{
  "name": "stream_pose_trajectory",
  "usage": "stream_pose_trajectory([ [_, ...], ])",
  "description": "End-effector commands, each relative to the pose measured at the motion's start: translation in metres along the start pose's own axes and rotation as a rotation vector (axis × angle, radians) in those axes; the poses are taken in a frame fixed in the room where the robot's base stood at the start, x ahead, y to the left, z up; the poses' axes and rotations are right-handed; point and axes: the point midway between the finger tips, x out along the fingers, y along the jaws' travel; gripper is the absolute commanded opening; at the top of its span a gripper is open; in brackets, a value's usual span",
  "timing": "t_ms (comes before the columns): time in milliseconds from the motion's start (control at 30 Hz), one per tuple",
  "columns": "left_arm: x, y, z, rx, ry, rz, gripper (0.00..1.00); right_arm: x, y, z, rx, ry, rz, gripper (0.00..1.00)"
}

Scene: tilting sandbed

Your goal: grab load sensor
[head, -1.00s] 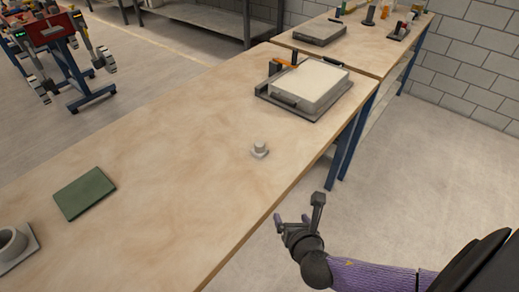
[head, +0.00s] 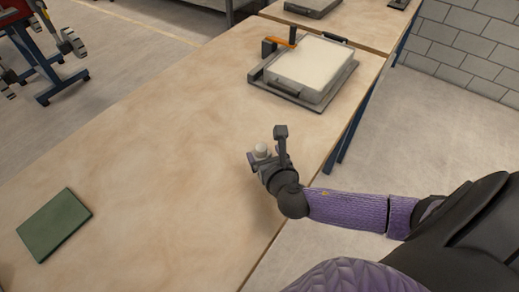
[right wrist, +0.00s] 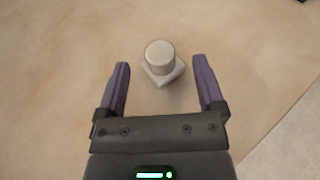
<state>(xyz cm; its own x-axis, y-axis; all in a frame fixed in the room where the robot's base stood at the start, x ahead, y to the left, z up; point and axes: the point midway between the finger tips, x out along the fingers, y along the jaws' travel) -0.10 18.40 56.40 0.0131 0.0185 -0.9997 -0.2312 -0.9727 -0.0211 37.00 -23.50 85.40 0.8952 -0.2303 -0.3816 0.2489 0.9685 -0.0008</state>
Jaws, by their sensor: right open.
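The load sensor (head: 261,151) is a small pale grey cylinder on a square base, and it stands upright on the wooden table. In the right wrist view the load sensor (right wrist: 161,61) sits just ahead of and between the lines of the two fingers. My right gripper (head: 267,146) is open and empty at the sensor, partly covering its base in the head view. In the right wrist view its fingers (right wrist: 161,77) stand on either side with gaps to the sensor. My left gripper is not in view.
A green mat (head: 54,224) lies at the left. The table's right edge is close to my right arm. The middle is clear.

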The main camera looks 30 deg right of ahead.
Motion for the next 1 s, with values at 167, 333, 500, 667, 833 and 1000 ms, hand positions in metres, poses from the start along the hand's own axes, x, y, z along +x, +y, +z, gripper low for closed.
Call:
stream_pose_trajectory([
  [167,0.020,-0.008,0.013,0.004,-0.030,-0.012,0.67,0.034,0.000,-0.004,0.001,0.000,0.000,0.87],
  [333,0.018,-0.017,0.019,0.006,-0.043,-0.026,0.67,0.038,0.000,-0.001,0.001,0.001,0.001,0.87],
  [500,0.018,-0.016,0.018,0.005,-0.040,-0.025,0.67,0.037,0.000,0.000,0.001,0.001,0.001,0.70],
  [667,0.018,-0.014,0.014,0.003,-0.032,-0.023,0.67,0.037,0.000,-0.001,0.001,0.001,0.000,0.37],
  [833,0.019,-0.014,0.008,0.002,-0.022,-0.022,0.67,0.037,0.000,-0.001,0.001,0.001,0.001,0.01],
  [1000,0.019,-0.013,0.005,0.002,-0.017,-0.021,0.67,0.037,0.000,-0.001,0.001,0.000,0.001,0.00],
])
